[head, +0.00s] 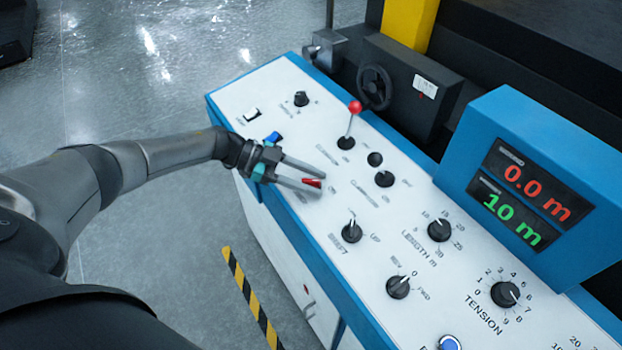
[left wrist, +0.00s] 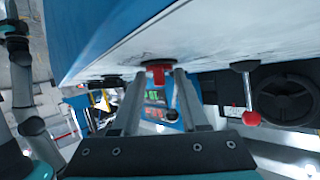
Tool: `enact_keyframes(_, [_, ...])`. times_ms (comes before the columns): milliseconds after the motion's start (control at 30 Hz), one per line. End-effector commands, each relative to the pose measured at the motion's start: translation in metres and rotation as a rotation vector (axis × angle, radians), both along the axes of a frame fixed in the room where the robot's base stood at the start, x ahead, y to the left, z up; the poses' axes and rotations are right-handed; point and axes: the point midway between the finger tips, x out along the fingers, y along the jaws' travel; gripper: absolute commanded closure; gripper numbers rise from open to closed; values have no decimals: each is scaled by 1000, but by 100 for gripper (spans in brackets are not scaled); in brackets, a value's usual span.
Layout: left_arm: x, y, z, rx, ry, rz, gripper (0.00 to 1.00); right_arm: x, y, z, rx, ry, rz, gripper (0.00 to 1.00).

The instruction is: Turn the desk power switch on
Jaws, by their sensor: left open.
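The red switch (head: 312,183), which I take for the desk power switch, is a small red handle on the white top of the blue-edged control desk (head: 365,310). My left gripper (head: 320,184) reaches in from the left, open, with its two grey fingers on either side of the red handle. In the left wrist view the red switch (left wrist: 158,74) shows between the fingers (left wrist: 156,95), with a gap on each side. The fingers hide part of its base in the head view, and I cannot read its setting. My right gripper is not in view.
A red-knobbed lever (head: 354,108) stands up behind the gripper, near several black knobs. A blue display box (head: 560,155) rises at the right. A handwheel (head: 374,87) stands behind the desk.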

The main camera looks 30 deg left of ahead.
Motion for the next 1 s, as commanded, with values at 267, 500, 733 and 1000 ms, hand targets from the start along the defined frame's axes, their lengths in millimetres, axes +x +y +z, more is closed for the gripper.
enact_keyframes(267, [-8, 30, 12, 3, -1, 4, 56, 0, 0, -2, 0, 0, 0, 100])
enact_keyframes(500, [-24, 82, 33, 4, -1, 4, 56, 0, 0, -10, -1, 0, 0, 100])
enact_keyframes(733, [-36, 119, 50, 3, -1, 3, 56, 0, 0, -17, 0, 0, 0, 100])
enact_keyframes(1000, [-41, 135, 58, 1, -1, 0, 56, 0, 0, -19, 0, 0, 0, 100])
